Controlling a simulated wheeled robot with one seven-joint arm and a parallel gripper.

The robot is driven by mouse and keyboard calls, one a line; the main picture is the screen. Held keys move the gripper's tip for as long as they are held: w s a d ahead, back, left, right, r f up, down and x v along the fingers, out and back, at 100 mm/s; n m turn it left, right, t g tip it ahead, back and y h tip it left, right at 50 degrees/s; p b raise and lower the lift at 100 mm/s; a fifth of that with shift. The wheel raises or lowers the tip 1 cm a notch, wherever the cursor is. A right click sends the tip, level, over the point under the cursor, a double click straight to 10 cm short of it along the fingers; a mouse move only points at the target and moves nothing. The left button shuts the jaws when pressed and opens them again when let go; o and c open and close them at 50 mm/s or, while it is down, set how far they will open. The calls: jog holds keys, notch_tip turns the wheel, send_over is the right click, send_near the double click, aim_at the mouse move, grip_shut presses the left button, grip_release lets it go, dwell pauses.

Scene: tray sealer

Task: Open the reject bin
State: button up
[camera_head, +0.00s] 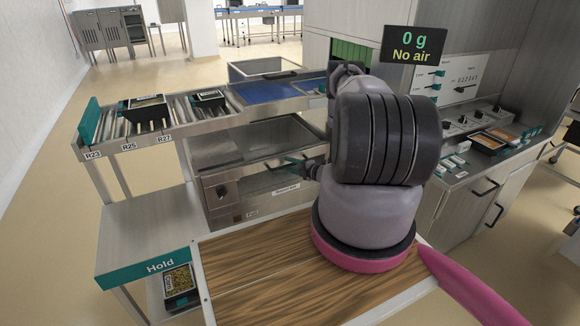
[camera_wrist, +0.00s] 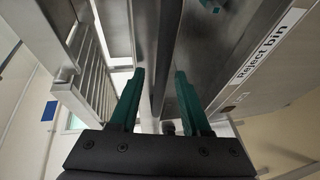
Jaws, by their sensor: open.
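The reject bin (camera_head: 230,200) is a steel box below the conveyor in the head view, with a "Reject bin" label on its front. Its top looks like a glossy flat panel, and I cannot tell whether that is a shut lid. My gripper (camera_head: 293,163) is at the bin's upper front edge, near its right end, partly hidden by my arm. In the wrist view my gripper (camera_wrist: 159,73) is open, its two green fingers apart. A narrow metal edge or bar runs between them, and I cannot tell whether they touch it. The labelled front of the reject bin (camera_wrist: 262,55) is to the right.
A roller conveyor (camera_head: 170,112) with two dark trays runs above and behind the bin. A Hold shelf (camera_head: 150,225) stands at the left. A control counter (camera_head: 465,150) with drawers stands at the right. Open floor lies at the left.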

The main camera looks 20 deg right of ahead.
jog(key=shift+w, duration=0.1)
grip_shut()
dwell(1.4)
